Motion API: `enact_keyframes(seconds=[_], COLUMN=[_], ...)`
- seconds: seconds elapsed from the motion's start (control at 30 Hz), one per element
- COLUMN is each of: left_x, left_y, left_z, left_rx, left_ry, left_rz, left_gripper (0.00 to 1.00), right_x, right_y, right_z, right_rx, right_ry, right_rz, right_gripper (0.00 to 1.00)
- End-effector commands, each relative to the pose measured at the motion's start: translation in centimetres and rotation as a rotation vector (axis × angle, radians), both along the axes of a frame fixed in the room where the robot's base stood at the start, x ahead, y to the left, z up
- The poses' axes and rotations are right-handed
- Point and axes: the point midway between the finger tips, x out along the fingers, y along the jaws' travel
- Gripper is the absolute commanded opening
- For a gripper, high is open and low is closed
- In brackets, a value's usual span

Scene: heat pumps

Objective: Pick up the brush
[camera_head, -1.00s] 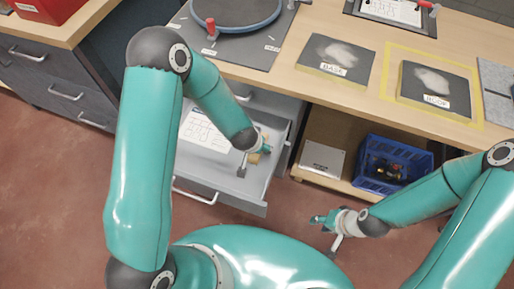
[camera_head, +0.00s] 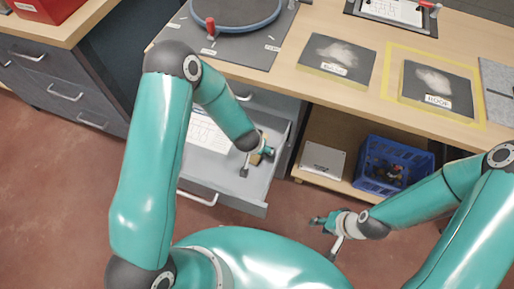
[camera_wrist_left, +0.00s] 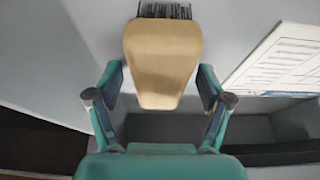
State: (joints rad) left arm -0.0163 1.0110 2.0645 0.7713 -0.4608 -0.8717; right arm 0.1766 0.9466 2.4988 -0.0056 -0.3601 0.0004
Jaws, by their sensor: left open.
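The brush (camera_wrist_left: 162,62) has a pale wooden handle and dark bristles. In the left wrist view it lies between the two fingers of my left gripper (camera_wrist_left: 158,90), bristles at the top of the picture. The fingers stand apart on either side of the handle, with gaps, and do not touch it. In the head view the left gripper (camera_head: 265,153) is low in the open drawer (camera_head: 225,183), and only a small part of the brush (camera_head: 256,159) shows beside it. My right gripper (camera_head: 322,220) hangs over the floor, apart from everything; its finger opening is unclear.
A printed sheet (camera_head: 210,133) lies in the drawer beside the brush, and the drawer walls stand close around the left gripper. The workbench (camera_head: 285,75) overhangs behind. A blue crate (camera_head: 418,176) and a silver box (camera_head: 323,158) sit on the shelf to the right.

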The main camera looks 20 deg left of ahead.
Motion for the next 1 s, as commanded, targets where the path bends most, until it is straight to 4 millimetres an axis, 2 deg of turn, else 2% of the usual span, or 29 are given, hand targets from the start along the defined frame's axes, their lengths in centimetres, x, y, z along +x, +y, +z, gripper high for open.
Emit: enact_keyframes(seconds=[0.4, 0.47, 0.8, 0.83, 1.0], left_x=[0.01, 0.00, -0.02, -0.02, 0.00], left_y=[0.04, 0.04, 0.07, 0.07, 0.09], left_z=[-0.20, -0.20, -0.19, -0.19, -0.17], left_rx=[0.000, 0.000, 0.000, 0.001, 0.001], left_ry=[0.000, 0.000, 0.000, 0.000, -0.001], left_rz=[0.000, 0.000, 0.001, 0.001, 0.001], left_gripper=[0.79, 0.71, 0.14, 0.11, 0.10], right_x=[0.00, 0.00, 0.00, 0.00, 0.00], right_y=[0.00, 0.00, 0.00, 0.00, 0.00], right_z=[-0.04, -0.04, -0.04, -0.04, -0.04], right_rx=[0.000, 0.000, 0.000, 0.000, 0.000], right_ry=[0.000, 0.000, 0.000, 0.000, 0.000], right_rz=[0.000, 0.000, 0.000, 0.000, 0.000], right_gripper=[0.37, 0.37, 0.37, 0.37, 0.37])
